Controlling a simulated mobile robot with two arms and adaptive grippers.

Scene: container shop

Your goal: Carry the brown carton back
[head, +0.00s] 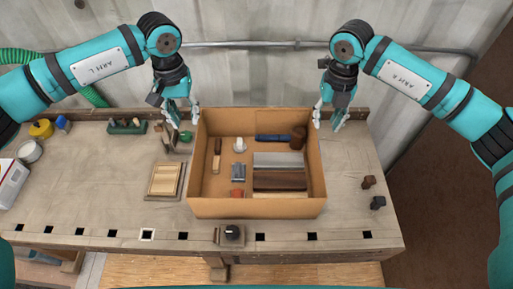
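The brown carton (258,208) stands open on the workbench, near its middle. Inside it are dark and grey boards, a blue tool, a brown cylinder, a white item and several small pieces. My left gripper (183,117) is beside the carton's far left corner, fingers pointing down and spread apart. My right gripper (328,118) is beside the far right corner, fingers also spread. Both look empty. Whether a fingertip touches the carton's walls cannot be told.
On the workbench (100,190), a wooden framed panel (165,180) lies close left of the carton, with a small upright stand behind it. A green tool rack (127,127) is further left. Two small dark items (377,202) stand to the right. A dark knob block (231,235) sits at the front edge.

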